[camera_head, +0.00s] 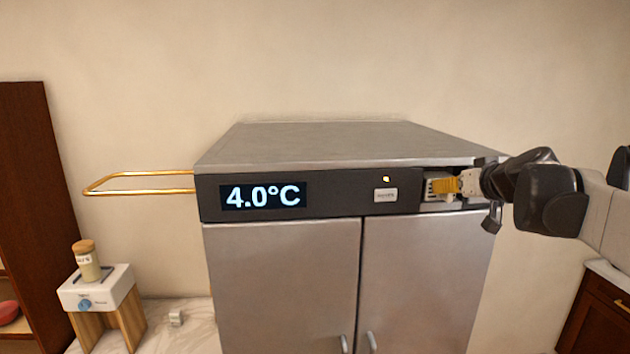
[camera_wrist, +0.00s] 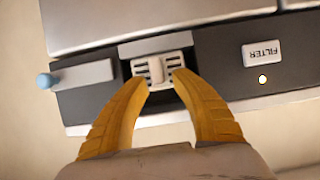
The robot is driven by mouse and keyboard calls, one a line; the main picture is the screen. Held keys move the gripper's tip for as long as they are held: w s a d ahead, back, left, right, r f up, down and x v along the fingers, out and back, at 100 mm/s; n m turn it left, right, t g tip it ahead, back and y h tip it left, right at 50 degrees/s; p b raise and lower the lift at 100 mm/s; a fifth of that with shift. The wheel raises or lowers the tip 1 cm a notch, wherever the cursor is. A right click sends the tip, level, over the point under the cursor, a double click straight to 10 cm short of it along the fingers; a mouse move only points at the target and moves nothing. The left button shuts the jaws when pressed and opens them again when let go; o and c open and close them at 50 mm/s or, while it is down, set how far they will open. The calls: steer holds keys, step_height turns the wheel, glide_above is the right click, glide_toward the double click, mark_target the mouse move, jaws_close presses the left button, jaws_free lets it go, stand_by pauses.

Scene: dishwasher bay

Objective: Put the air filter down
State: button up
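The air filter, a small white slotted block with a raised middle grip, sits in the opening at the right end of the dark front panel; it shows in the wrist view (camera_wrist: 157,69) and, partly hidden, in the head view (camera_head: 430,187). My gripper (camera_head: 447,186) is at the panel, with its yellow fingers in front of the filter. In the wrist view my gripper (camera_wrist: 161,80) has its fingers apart, one tip on each side of the raised grip. I see gaps between the tips and the grip.
The steel cabinet (camera_head: 330,145) has a 4.0°C display (camera_head: 263,196) and a FILTER button (camera_head: 385,195) with a small lit lamp (camera_head: 386,179). A gold rail (camera_head: 140,191) sticks out left. A white device with a jar (camera_head: 96,288) stands lower left.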

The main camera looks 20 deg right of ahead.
steer(key=b+v, duration=0.2)
steer(key=v, duration=0.8)
steer(key=a+f+n+g+y, duration=0.1)
steer(key=a+f+y, duration=0.1)
steer(key=a+f, duration=0.65)
steer(key=a+f+n+g+y, duration=0.15)
steer(key=a+f, duration=0.35)
steer(key=a, duration=0.6)
steer(key=s+a+f+g, duration=0.1)
steer(key=s+a+f, duration=0.4)
steer(key=f, duration=0.3)
steer(key=s+a+f+g, duration=0.2)
steer(key=s+a+f, duration=0.3)
steer(key=a+f, duration=0.3)
steer(key=shift+s, duration=0.3)
steer(key=shift+d+h, duration=0.2)
steer(key=shift+h, duration=0.05)
